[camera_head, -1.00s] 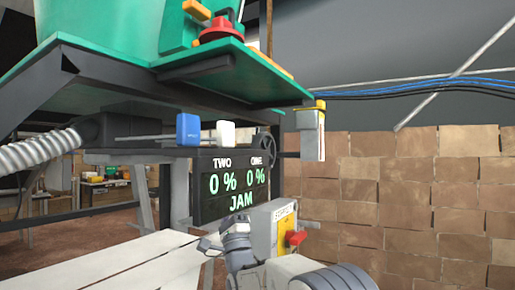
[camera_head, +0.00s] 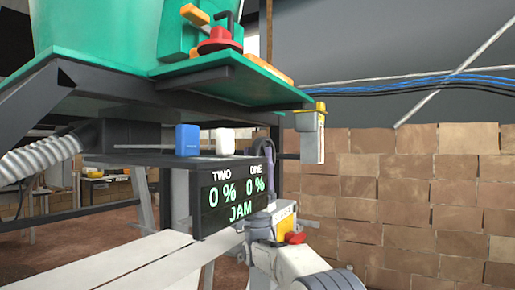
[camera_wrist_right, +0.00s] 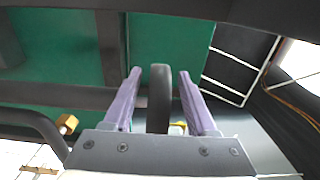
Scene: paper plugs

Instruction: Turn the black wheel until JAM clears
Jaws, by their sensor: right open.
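The black wheel (camera_head: 261,146) is at the right end of the dark shelf under the green machine, partly hidden by my right gripper (camera_head: 269,157). In the right wrist view the wheel (camera_wrist_right: 159,100) appears edge-on between the two purple fingers of my right gripper (camera_wrist_right: 160,73). The fingers are open, with a gap visible on each side of the wheel. The display (camera_head: 232,204) below the shelf reads TWO 0 %, ONE 0 % and JAM in green. My left gripper is not in view.
A blue block (camera_head: 187,139) and a white block (camera_head: 225,141) sit at the shelf's front, left of the wheel. A yellow-topped grey box (camera_head: 311,134) hangs at the right. Brown blocks (camera_head: 410,200) line the wall.

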